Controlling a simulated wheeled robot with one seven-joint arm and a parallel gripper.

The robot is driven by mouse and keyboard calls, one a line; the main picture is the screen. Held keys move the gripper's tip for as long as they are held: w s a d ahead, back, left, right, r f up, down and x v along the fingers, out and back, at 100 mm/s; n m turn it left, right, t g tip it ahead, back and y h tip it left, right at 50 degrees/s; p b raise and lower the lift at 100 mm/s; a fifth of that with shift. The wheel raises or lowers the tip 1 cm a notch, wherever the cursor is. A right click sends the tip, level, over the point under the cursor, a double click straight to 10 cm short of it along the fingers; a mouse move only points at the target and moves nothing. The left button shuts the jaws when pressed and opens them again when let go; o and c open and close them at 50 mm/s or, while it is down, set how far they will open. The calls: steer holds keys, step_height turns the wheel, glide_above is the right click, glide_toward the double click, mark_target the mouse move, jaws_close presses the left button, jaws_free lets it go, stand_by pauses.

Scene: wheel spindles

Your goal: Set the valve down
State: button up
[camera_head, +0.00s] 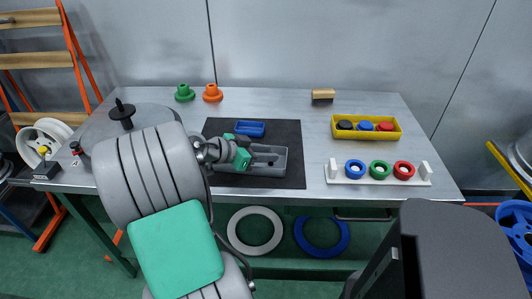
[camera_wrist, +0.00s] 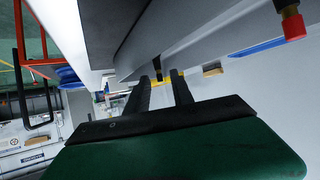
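In the wrist view, a small upright-looking piece with a dark body, a brass band and a red tip (camera_wrist: 292,22) shows at the upper right edge; it looks like the valve, cut off by the frame. It is apart from my fingers. My gripper (camera_wrist: 165,76) has two dark fingers spread with a gap between them and nothing clearly held. In the head view my gripper (camera_head: 256,154) is low over the grey tray (camera_head: 280,174) on the black mat (camera_head: 291,134). I cannot make out the valve there; the tray's contents are partly hidden by the gripper.
A blue tray (camera_head: 251,128) lies behind the grey one. A yellow tray (camera_head: 340,134) and a white rack (camera_head: 377,181) with coloured rings stand right. Green (camera_head: 184,93) and orange (camera_head: 212,93) flanged pieces and a wooden block (camera_head: 323,96) are at the back.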

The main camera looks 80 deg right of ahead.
steer(key=v, duration=1.2)
steer(key=w+a+f+n+t, duration=0.1)
steer(key=w+n, duration=0.1)
steer(key=w, duration=0.1)
steer(key=w+a+f+n+t, duration=0.1)
steer(key=w+a+n+t, duration=0.1)
steer(key=w, duration=0.1)
steer(key=w+a+f+n+t, duration=0.1)
steer(key=w+a+n, duration=0.1)
steer(key=shift+w+f+t+y, duration=0.3)
steer(key=shift+w+t, duration=0.1)
steer(key=w+a+f+n+t+y, duration=0.2)
steer(key=w+a+f+n+t, duration=0.1)
steer(key=w+a+n, duration=0.4)
steer(key=a+f+n+t+y, duration=0.1)
steer(key=a+n+y, duration=0.2)
steer(key=a+n, duration=0.4)
steer(key=s+a+f+n+t+y, duration=0.1)
steer(key=a+n+y, duration=0.2)
steer(key=a, duration=1.7)
steer(key=n, duration=0.3)
steer(key=shift+a+f+n+t+y, duration=0.25)
steer(key=shift+f+n+t+y, duration=0.05)
steer(key=shift+f+n, duration=0.1)
steer(key=shift+s, duration=0.15)
